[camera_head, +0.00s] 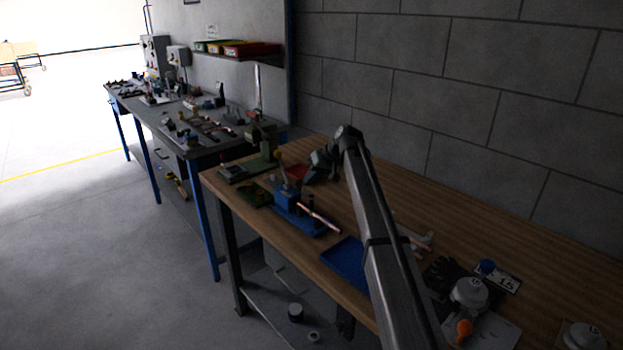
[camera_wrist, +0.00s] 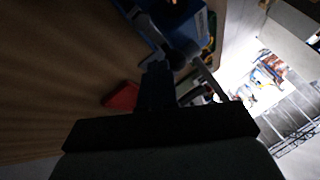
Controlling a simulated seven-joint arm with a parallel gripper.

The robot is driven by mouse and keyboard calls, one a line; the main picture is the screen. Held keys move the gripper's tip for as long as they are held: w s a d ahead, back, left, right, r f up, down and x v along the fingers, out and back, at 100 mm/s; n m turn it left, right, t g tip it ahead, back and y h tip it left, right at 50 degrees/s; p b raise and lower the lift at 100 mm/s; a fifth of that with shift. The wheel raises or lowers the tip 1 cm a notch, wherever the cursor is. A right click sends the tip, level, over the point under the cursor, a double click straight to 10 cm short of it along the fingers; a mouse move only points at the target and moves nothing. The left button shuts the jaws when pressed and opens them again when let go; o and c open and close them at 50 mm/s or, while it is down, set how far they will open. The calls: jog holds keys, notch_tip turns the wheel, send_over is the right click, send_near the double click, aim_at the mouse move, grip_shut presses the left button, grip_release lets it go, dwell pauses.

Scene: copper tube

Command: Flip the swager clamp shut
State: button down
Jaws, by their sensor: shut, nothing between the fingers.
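The blue swager (camera_head: 287,198) stands on a blue base plate (camera_head: 308,222) on the wooden bench, with a copper tube (camera_head: 322,217) pointing right and towards the front. A lever with a pale yellowish knob (camera_head: 279,155) stands up from it, tilted slightly left. The clamp itself is too small and dark to tell open from shut. My gripper (camera_head: 316,175) is beside the swager, to its right and behind, with no clear contact. In the wrist view, my dark gripper fingers (camera_wrist: 155,85) are together and empty. Blue swager parts (camera_wrist: 185,22) show just beyond them.
A red tray (camera_head: 298,171) lies behind the swager; it also shows in the wrist view (camera_wrist: 122,97). A blue tray (camera_head: 345,260) lies in front, beside my arm. A green machine (camera_head: 262,158) stands at the bench's left end. Black gloves (camera_head: 445,272) lie on the right.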

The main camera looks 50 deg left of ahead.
jog(key=shift+s+a+n+g+h, duration=0.1)
jog(key=shift+s+n+g+h, duration=0.45)
jog(key=shift+s+n, duration=0.6)
jog(key=shift+s+a+n+g+h, duration=0.1)
jog(key=shift+s+n+g+h, duration=0.25)
jog(key=shift+s+n+g, duration=0.55)
jog(key=shift+s+n+t, duration=0.25)
jog(key=shift+s+a, duration=0.1)
jog(key=shift+d, duration=0.45)
dwell(0.3)
dwell(1.1)
